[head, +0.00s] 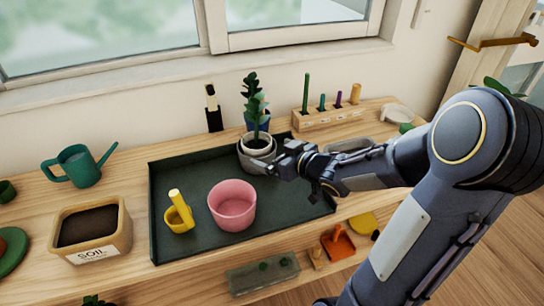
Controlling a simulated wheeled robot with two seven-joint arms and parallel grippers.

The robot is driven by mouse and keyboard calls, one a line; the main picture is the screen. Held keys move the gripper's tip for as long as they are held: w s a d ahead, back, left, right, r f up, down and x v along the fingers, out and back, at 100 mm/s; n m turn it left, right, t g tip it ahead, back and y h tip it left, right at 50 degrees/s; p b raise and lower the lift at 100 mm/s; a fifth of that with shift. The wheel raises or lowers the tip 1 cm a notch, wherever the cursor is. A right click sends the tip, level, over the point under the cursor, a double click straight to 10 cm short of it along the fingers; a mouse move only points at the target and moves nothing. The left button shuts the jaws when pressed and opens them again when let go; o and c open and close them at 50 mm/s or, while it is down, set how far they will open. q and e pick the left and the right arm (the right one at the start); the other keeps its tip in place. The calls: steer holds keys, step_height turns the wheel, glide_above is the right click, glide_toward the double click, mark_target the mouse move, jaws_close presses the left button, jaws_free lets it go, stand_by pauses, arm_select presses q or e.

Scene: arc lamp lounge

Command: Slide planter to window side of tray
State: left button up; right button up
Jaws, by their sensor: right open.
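A grey planter (256,147) with a dark green leafy plant (253,97) stands upright near the far right part of the dark green tray (179,175). A pink pot (232,204) sits on the tray nearer the front. My right gripper (272,168) is at the planter's right front side, with its fingers open; I cannot tell whether they touch it. Part of the planter's right side is hidden behind the fingers. The window (112,35) is along the wall behind the bench. My left gripper is not in view.
On the tray, a yellow scoop (179,212) lies left of the pink pot. A blue pot (263,121) is behind the planter. A wooden tool rack (328,118) is at the back right. A soil box (92,228) and teal watering can (78,165) stand left. The tray's back left is clear.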

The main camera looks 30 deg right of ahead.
mark_target(258, 146)
arm_select(q)
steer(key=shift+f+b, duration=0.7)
steer(key=shift+b, duration=0.05)
arm_select(e)
steer(key=shift+x, duration=3.95)
steer(key=c, duration=0.9)
steer(key=shift+a, duration=0.5)
steer(key=shift+s+a+b, duration=0.1)
steer(key=shift+a+b, duration=0.25)
steer(key=shift+a, duration=0.65)
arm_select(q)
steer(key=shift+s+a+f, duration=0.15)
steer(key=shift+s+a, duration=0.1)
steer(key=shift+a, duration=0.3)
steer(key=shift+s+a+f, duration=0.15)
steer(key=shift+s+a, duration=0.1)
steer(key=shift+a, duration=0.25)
arm_select(e)
steer(key=shift+d, duration=0.1)
